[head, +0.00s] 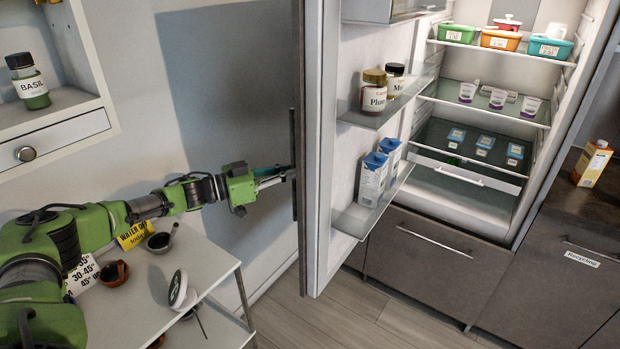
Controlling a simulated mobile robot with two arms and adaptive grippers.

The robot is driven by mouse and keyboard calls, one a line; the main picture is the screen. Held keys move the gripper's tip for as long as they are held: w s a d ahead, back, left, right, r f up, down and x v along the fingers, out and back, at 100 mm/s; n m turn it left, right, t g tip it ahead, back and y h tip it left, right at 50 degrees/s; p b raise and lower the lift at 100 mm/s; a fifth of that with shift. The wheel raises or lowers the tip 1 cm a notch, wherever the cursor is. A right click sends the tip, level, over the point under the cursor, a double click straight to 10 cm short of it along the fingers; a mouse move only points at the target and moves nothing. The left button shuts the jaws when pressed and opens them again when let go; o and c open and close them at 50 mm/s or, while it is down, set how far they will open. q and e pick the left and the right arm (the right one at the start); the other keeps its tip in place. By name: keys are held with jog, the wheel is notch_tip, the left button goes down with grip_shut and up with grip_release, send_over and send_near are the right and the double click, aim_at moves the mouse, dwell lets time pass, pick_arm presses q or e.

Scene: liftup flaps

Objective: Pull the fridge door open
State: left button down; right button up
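The fridge door (322,150) stands wide open, swung out toward the left, with its shelved inner side facing right. Its long dark vertical handle (293,200) is on the door's outer side. My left gripper (284,173) comes in from the left with its fingertips at the handle. The tips overlap the handle, so I cannot tell whether they are closed on it. The lit fridge interior (480,120) is exposed, with tubs, cups and small boxes on its shelves. My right gripper is not in view.
Door shelves hold jars (373,92) and cartons (373,180). A white table (215,262) with small bowls and a dial thermometer (179,290) stands below my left arm. A wall shelf holds a basil jar (27,82). A juice carton (592,163) is on the right counter. Floor below the door is clear.

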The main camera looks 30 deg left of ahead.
pick_arm(q)
jog(key=shift+w+a+r+h, duration=0.1)
jog(key=shift+w+a+h, duration=0.05)
jog(key=shift+a, duration=0.35)
jog(key=shift+w+a+r+h, duration=0.1)
jog(key=shift+a+h, duration=0.05)
jog(key=shift+a, duration=0.35)
jog(key=c, duration=2.2)
grip_release()
jog(key=shift+w+m+g, duration=0.1)
jog(key=shift+m+g, duration=0.2)
jog(key=shift+o, duration=0.2)
jog(key=shift+d+f, duration=0.15)
jog(key=v, duration=1.2)
jog(key=shift+f, duration=0.1)
